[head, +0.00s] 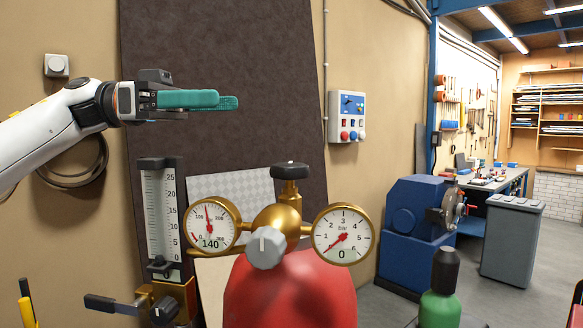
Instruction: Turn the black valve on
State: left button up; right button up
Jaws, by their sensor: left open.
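A brass regulator (278,216) with a black valve knob (290,171) on top sits above a red cylinder (290,290). A grey knob (265,248) faces me on its front. The left gauge (211,226) reads about 140 and the right gauge (343,235) reads 0. My left gripper (232,103), with teal fingers pointing right, is open and empty. It is up and to the left of the black knob in the picture, apart from it. The fingers overlap from this side, so the gap is hard to see. My right gripper is not in view.
A flowmeter (162,215) with a black lever (112,304) and another black knob stands at the left. A control box (347,117) hangs on the wall. A green cylinder (440,295), blue machine (408,235) and grey bin (511,240) stand at the right.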

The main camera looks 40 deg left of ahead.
aim_at(290, 176)
jog(key=k+l, duration=0.2)
jog(key=l, duration=0.2)
jog(key=k+l, duration=0.2)
jog(key=l, duration=0.2)
jog(key=k+l, duration=0.2)
jog(key=l, duration=0.2)
jog(key=k+l, duration=0.2)
jog(key=l, duration=0.2)
